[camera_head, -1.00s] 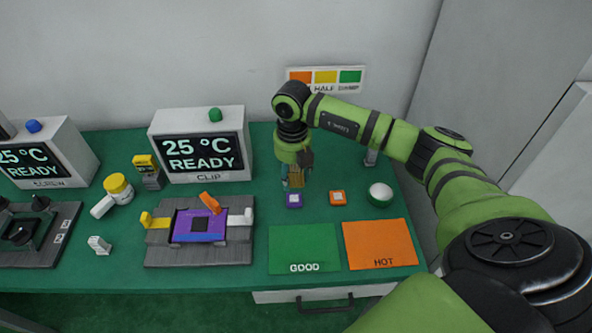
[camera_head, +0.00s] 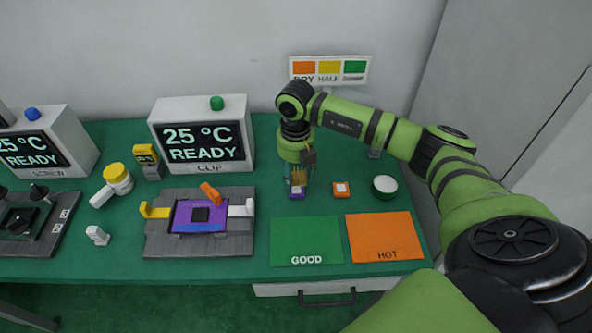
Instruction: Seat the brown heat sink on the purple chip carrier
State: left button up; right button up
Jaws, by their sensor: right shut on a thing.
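The purple chip carrier (camera_head: 185,217) lies flat in the grey clip fixture (camera_head: 160,246), with a dark square chip (camera_head: 201,214) in its middle. My right gripper (camera_head: 298,183) points down at the back of the table, to the right of the fixture. It is shut on a golden-brown finned piece (camera_head: 300,176), which looks like the brown heat sink. This piece is just above or touching a small purple block (camera_head: 296,194); I cannot tell which. The block's top is mostly hidden. My left gripper is out of view.
Green GOOD (camera_head: 306,238) and orange HOT (camera_head: 384,235) mats lie in front. The fixture has yellow (camera_head: 152,211), white (camera_head: 243,208) and orange (camera_head: 210,191) levers.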

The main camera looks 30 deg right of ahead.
aim_at(296, 190)
jog(key=shift+f, duration=0.15)
dwell(0.4)
jog(key=shift+f+b, duration=0.5)
jog(key=shift+b, duration=0.05)
jog(key=shift+f, duration=0.25)
jog(key=shift+f+b, duration=0.6)
jog(key=shift+f, duration=0.15)
dwell(0.3)
jog(key=shift+f+b, duration=0.45)
jog(key=o, duration=1.4)
jog(key=shift+c, duration=0.2)
jog(key=shift+o, duration=0.4)
